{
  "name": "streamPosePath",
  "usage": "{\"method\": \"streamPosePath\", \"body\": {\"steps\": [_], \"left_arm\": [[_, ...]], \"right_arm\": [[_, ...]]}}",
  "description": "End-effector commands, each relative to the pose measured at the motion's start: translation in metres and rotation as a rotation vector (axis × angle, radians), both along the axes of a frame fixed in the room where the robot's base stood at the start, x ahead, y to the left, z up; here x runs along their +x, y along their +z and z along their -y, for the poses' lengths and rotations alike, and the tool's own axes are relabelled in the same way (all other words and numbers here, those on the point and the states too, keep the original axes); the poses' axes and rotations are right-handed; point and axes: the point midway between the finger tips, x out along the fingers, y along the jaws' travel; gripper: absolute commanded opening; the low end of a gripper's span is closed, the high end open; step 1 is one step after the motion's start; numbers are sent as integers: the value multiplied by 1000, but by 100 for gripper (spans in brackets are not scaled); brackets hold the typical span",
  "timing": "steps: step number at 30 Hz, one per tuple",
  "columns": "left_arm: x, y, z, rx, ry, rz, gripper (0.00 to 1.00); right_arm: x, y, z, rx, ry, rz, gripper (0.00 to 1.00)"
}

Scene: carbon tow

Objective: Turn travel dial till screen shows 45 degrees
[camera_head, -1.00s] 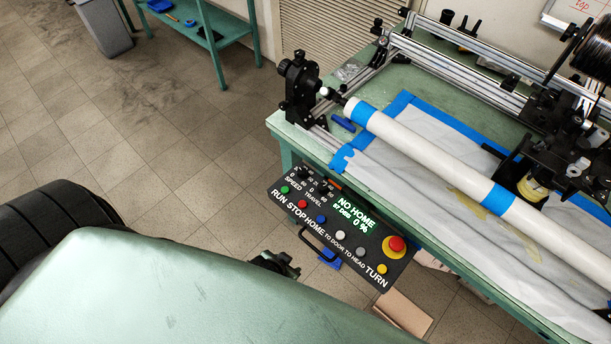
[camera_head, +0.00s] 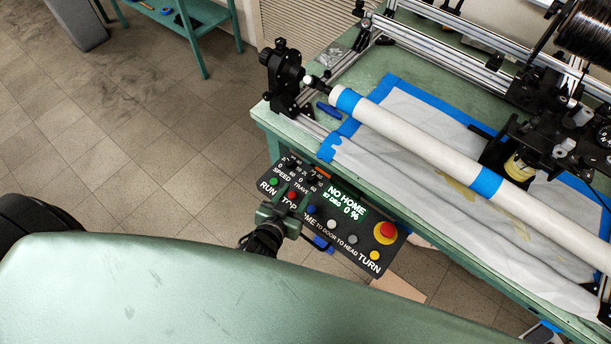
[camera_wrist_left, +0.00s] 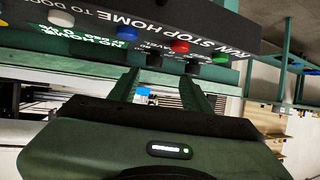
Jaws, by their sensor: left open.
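The black control panel (camera_head: 330,222) hangs at the near corner of the green bench. Its travel dial (camera_head: 314,178) is a small black knob at the upper left, right of the speed dial (camera_head: 291,163). The green-lit screen (camera_head: 347,201) reads NO HOME, 0 % and a degree value that looks like 57, too small to be sure. My left gripper (camera_head: 287,210) is open and empty, at the panel's lower left edge, covering part of the labels. In the left wrist view its fingers (camera_wrist_left: 162,90) stand apart below the panel face. My right gripper is not in view.
A red stop knob on yellow (camera_head: 387,232) and several coloured buttons stick out of the panel. A white tube (camera_head: 420,135) lies above the bench beside a black clamp (camera_head: 283,72). The floor to the left is open.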

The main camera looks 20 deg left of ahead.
Motion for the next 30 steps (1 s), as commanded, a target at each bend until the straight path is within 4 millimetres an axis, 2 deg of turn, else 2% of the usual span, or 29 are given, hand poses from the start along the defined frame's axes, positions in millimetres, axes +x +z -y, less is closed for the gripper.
{"method": "streamPosePath", "body": {"steps": [5, 18, 29, 30], "left_arm": [[9, 1, 10, -17, -25, 39, 48], [67, -24, 15, -17, -23, 37, 48], [74, -27, 15, -17, -23, 36, 48], [74, -27, 15, -17, -23, 36, 45]], "right_arm": [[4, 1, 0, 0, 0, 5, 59], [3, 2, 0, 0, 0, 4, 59], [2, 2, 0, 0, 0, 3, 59], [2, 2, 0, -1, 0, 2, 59]]}}
